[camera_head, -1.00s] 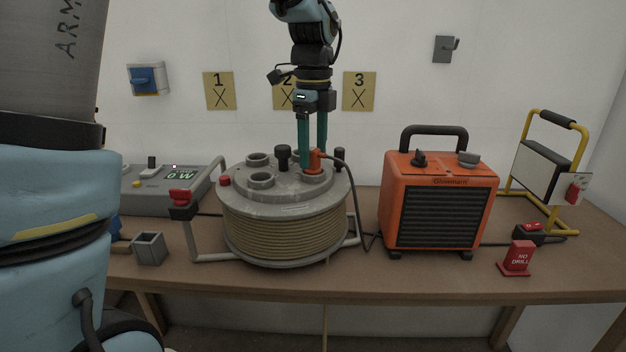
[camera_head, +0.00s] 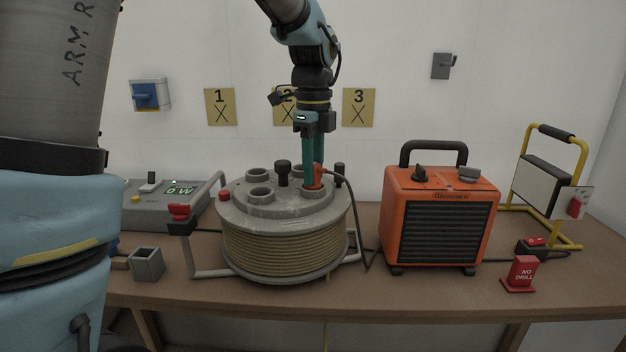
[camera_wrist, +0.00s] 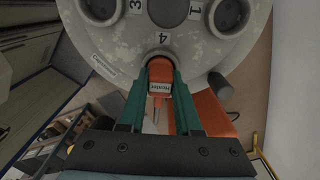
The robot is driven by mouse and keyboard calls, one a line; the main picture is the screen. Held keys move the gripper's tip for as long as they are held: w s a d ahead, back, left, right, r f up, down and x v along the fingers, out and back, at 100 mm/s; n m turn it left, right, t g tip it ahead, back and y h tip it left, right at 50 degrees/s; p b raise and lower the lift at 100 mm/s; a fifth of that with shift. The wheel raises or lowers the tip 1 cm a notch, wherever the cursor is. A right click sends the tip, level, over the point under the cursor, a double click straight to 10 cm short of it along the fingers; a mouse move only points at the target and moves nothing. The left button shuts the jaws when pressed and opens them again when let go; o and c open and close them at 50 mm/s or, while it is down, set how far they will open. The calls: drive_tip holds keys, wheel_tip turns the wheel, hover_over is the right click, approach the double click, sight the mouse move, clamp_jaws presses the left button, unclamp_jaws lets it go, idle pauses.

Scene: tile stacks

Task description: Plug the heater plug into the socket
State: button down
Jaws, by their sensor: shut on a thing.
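My gripper (camera_head: 313,174) points down over the right part of the grey cable reel's top (camera_head: 277,212). Its teal fingers are shut on the orange-red heater plug (camera_head: 318,181). In the wrist view the plug (camera_wrist: 162,74), labelled "Heater", sits between the fingertips at the reel position marked 4. The plug covers its socket, so how deep it sits is hidden. Other round sockets, such as the front one (camera_head: 260,193), look empty. A dark cord (camera_head: 350,205) runs from the plug down toward the orange heater (camera_head: 440,215), standing right of the reel.
A power meter (camera_head: 165,205) reading 0 W stands left of the reel, near a small grey open box (camera_head: 147,263). A yellow-framed lamp (camera_head: 548,180) and a red "NO DRILL" sign (camera_head: 520,273) are at the right. Black knobs (camera_head: 283,173) rise from the reel top.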

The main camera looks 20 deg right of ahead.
idle(0.4)
drive_tip(key=shift+r+p, duration=2.4)
drive_tip(key=shift+r, duration=0.15)
drive_tip(key=shift+f, duration=0.1)
